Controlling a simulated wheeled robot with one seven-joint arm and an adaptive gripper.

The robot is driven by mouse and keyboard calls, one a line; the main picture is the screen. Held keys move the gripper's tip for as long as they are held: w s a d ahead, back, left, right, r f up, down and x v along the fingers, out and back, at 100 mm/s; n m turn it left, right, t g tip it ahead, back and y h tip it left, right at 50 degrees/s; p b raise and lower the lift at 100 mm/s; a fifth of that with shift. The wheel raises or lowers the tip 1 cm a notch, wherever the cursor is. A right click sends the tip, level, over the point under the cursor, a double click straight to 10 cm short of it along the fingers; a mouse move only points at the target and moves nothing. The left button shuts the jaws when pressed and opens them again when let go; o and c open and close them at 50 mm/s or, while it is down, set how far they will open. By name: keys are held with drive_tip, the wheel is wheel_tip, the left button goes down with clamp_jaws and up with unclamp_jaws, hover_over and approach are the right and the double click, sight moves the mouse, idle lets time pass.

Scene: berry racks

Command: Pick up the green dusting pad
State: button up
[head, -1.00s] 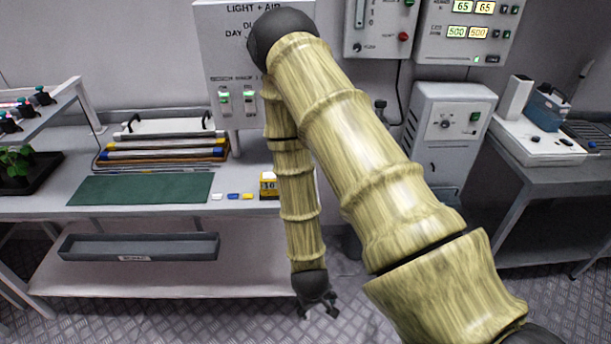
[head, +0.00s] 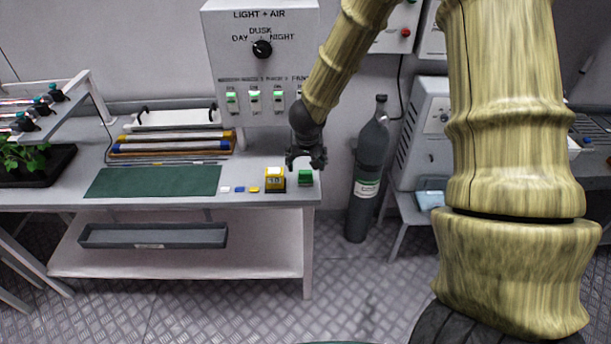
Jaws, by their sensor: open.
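A small green block, which looks like the green dusting pad (head: 305,178), lies near the right end of the bench top (head: 160,205). My gripper (head: 306,163) is open and points down just above and behind the pad in the picture. Nothing shows between its fingers. I cannot tell the exact height gap between the fingertips and the pad.
A yellow-and-black box (head: 275,180) marked with digits stands close left of the pad. Small white, blue and yellow pieces (head: 239,189) and a green mat (head: 150,182) lie further left. A grey gas cylinder (head: 367,180) stands right of the bench.

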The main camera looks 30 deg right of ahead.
sight(306, 172)
drive_tip(key=shift+x, duration=2.85)
drive_tip(key=shift+p+x, duration=0.4)
drive_tip(key=shift+x, duration=2.05)
drive_tip(key=shift+w, duration=0.15)
drive_tip(key=c, duration=1.1)
